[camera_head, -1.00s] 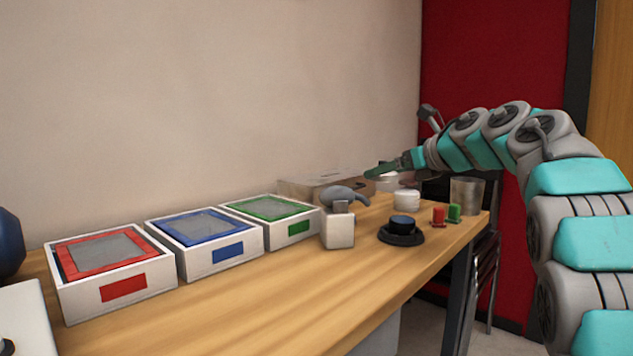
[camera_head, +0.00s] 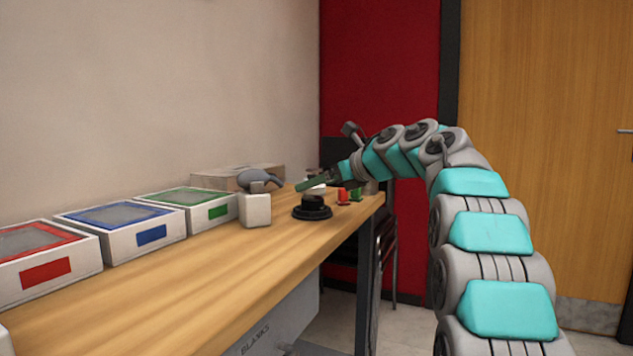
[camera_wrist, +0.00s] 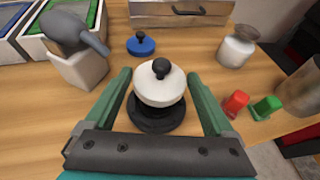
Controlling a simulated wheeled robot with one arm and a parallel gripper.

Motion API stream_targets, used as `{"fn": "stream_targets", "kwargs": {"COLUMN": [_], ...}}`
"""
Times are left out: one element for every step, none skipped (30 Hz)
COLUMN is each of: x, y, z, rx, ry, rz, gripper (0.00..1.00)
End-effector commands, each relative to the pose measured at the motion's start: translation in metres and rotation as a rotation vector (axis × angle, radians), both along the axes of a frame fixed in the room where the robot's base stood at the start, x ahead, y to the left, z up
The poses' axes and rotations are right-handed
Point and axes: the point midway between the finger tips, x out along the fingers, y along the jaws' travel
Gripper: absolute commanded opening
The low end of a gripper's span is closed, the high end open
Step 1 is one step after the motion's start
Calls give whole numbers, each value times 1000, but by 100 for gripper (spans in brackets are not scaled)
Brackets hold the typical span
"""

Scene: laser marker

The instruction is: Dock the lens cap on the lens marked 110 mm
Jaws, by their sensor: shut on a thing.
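In the wrist view my gripper (camera_wrist: 160,75) has its two green fingers on either side of a white round cap (camera_wrist: 150,94) with a black knob. The cap sits between the fingertips, over a black round stepped base (camera_wrist: 155,122) that it partly hides. I cannot tell whether the cap touches the base. In the head view my gripper (camera_head: 302,187) is just above the black base (camera_head: 312,212). A blue disc (camera_wrist: 141,46) with a black knob lies apart on the table behind. No 110 mm marking is readable.
A red piece (camera_wrist: 236,102) and a green piece (camera_wrist: 265,107) stand to the right, near a white jar (camera_wrist: 236,48). A white block with a grey curved tool (camera_head: 255,208) stands left. Red, blue and green trays line the wall. The front table (camera_head: 215,270) is clear.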

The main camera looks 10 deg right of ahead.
Motion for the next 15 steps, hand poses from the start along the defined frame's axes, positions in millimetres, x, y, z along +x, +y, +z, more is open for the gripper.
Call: {"fn": "stream_targets", "kwargs": {"x": [0, 0, 0, 0, 0, 0, 0, 0, 0, 0, 0, 0, 0, 0, 0], "y": [0, 0, 0, 0, 0, 0, 0, 0, 0, 0, 0, 0, 0, 0, 0], "z": [-8, -10, -12, -13, -14, -15, -15, -15, -15, -15, -15, -15, -15, -15, -15], "rx": [1, 1, 0, 0, 0, 0, 0, 0, -1, -1, -1, -1, -1, -1, -1], "ry": [1, 1, 0, 0, 0, 0, 0, 0, -1, -1, -1, -1, -1, -1, -1], "rz": [1, 0, 0, 0, 0, 0, 0, -1, -1, -1, -1, -1, -1, -1, -1], "gripper": [37, 37, 37, 37, 37, 37, 37, 37, 37, 37, 37, 37, 37, 37, 37]}}
